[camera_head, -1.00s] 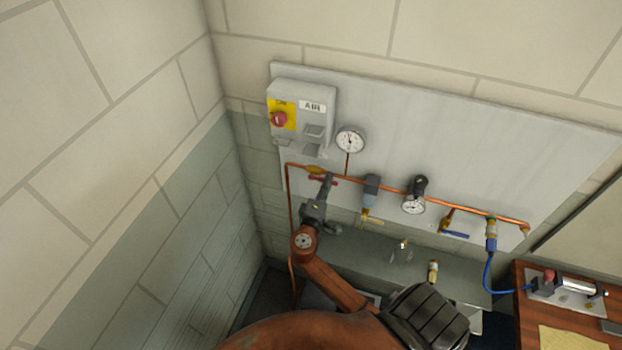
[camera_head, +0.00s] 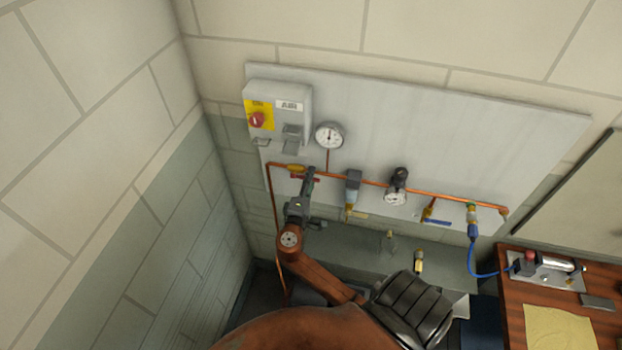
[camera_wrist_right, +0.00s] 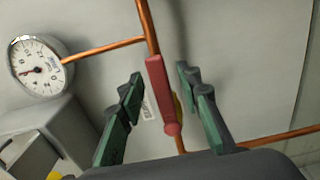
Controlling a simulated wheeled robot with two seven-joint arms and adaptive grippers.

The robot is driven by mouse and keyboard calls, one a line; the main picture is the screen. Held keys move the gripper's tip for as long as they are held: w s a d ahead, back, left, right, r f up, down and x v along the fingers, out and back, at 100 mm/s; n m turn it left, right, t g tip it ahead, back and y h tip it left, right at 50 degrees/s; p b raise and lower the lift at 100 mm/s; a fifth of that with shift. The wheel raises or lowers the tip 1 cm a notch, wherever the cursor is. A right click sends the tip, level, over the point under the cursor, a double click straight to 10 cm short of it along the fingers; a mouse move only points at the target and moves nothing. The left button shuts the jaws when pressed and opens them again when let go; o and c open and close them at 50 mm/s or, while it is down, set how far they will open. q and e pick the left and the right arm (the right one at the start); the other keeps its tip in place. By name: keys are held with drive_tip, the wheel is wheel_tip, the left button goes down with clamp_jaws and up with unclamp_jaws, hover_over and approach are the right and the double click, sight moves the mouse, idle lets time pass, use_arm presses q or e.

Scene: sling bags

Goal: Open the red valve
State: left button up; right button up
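The red valve has a red lever (camera_wrist_right: 160,90) that lies roughly along the copper pipe, with a bit of yellow behind it. In the head view the red lever (camera_head: 296,178) shows just below the left end of the pipe, partly hidden by my right gripper (camera_head: 310,172). In the right wrist view my right gripper (camera_wrist_right: 160,74) is open, with one dark green finger on each side of the lever. A gap shows between each finger and the lever; contact cannot be made out. My left gripper is not in view.
A grey AIR box (camera_head: 277,116) with a red knob and a round gauge (camera_head: 329,136) sit above the pipe (camera_head: 430,192). A blue-handled valve (camera_head: 437,222) and blue hose (camera_head: 470,255) are to the right. A wooden bench (camera_head: 515,310) stands at lower right.

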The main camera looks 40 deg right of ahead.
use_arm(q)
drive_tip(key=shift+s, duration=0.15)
use_arm(e)
drive_tip(key=shift+a, duration=0.1)
drive_tip(key=v, duration=1.2)
drive_tip(key=shift+f, duration=0.1)
